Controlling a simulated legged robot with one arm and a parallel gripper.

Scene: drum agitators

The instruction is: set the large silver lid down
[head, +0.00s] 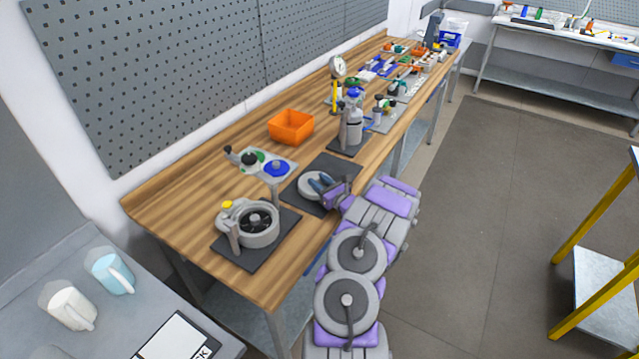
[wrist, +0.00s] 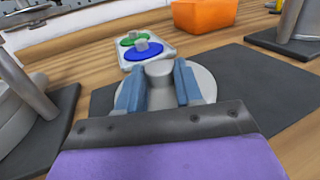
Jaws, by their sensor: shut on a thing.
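The large silver lid (head: 307,190) is a flat round disc, at or just above a dark mat (head: 337,169) on the wooden bench. I cannot tell whether it touches the mat. In the wrist view the lid (wrist: 207,85) shows below my gripper, its knob (wrist: 158,70) between the two blue fingers. My gripper (wrist: 158,82) is shut on that knob. My gripper (head: 322,184) also shows in the head view, reaching in from the bench's front edge. Its fingers and palm hide part of the lid.
An open grey drum (head: 262,226) with an agitator stands on another dark mat at left. A tray with green and blue discs (head: 268,166) and an orange bin (head: 291,127) lie behind. A silver cylinder (head: 351,128) stands at right. Bare wood lies at the bench's left end.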

